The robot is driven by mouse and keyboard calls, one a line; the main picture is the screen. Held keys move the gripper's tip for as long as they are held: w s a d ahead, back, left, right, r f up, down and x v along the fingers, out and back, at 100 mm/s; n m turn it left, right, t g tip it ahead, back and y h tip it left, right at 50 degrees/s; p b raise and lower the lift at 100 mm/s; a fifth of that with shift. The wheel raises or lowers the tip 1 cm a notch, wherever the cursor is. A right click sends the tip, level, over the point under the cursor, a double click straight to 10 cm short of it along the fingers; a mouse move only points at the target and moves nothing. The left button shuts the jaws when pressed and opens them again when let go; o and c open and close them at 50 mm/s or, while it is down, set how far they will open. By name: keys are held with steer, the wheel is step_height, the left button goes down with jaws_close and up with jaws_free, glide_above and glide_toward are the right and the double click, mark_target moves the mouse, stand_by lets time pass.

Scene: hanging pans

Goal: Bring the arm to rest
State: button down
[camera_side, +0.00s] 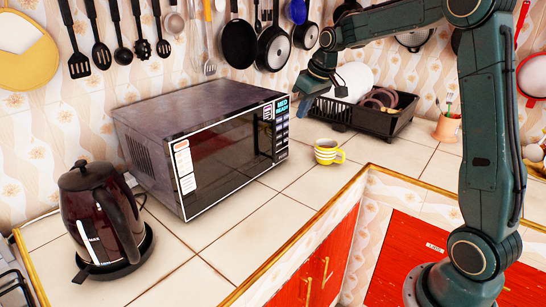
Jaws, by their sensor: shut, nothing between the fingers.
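My gripper (303,105) is at the end of my dark green arm, in the upper middle of the side view. It points down and to the left, just right of the microwave's (225,165) upper right corner in the picture. Its fingers are shut and hold nothing. From this angle I cannot tell how far the fingertips are from the microwave. Several pans (239,45) hang on the wall behind, left of my gripper.
A yellow striped mug (327,152) stands on the counter below my gripper. A black dish rack (375,120) with plates stands behind it. A dark kettle (100,215) is at the left. Utensils (102,55) hang on the wall. The tiles in front of the microwave (250,215) are clear.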

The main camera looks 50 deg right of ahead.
steer(key=s+a+r, duration=0.3)
steer(key=s+a, duration=0.4)
steer(key=s, duration=0.3)
steer(key=s+a+r, duration=0.2)
steer(key=s+a, duration=0.6)
steer(key=s, duration=0.3)
steer(key=s+a+f+t, duration=0.1)
steer(key=s+a+f, duration=0.1)
steer(key=s, duration=0.6)
steer(key=shift+s+f, duration=0.2)
steer(key=shift+f, duration=0.3)
stand_by(0.5)
